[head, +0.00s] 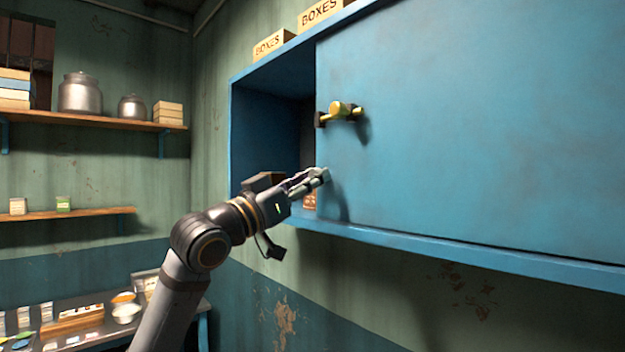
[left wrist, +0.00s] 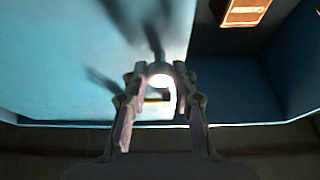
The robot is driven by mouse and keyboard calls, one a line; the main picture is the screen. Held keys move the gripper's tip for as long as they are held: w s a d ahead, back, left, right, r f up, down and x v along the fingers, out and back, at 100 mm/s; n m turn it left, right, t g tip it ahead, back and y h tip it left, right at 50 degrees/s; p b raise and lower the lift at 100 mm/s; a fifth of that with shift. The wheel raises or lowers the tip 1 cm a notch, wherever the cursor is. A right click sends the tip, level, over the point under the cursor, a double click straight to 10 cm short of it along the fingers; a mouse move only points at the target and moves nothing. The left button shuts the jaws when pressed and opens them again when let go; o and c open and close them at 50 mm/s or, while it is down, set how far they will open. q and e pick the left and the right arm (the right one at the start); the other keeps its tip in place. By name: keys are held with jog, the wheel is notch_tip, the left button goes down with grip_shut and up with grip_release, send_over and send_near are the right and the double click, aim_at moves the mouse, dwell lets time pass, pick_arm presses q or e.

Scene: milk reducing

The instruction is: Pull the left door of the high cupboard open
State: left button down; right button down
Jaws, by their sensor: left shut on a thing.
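The high blue cupboard (head: 238,130) hangs on the wall in the head view. A wide blue door (head: 470,120) covers its middle and right. Left of the door's free edge the dark inside is visible. A brass-coloured handle (head: 342,110) sticks out near that edge, above my left gripper (head: 318,178). The gripper's fingers are at the door's left edge, low down, and are shut on it. In the left wrist view the fingers (left wrist: 162,85) lie at the boundary between the pale blue door (left wrist: 60,60) and the dark inside; glare blurs the exact contact. My right gripper is not visible.
A brown box (left wrist: 245,10) stands inside the cupboard. Labelled boxes (head: 322,11) sit on top of it. Shelves with metal pots (head: 80,94) are on the left wall, above a cluttered counter (head: 80,338). The space below the cupboard is free.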

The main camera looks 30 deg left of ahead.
aim_at(321, 121)
pick_arm(q)
jog(key=shift+a+r, duration=0.1)
jog(key=shift+a, duration=0.05)
jog(key=c, duration=1.3)
grip_release()
jog(key=shift+o, duration=1.2)
jog(key=r, duration=0.9)
jog(key=shift+d, duration=0.2)
jog(key=shift+a+r, duration=0.1)
jog(key=shift+r, duration=0.4)
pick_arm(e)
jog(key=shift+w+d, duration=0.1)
pick_arm(q)
jog(key=shift+f, duration=0.1)
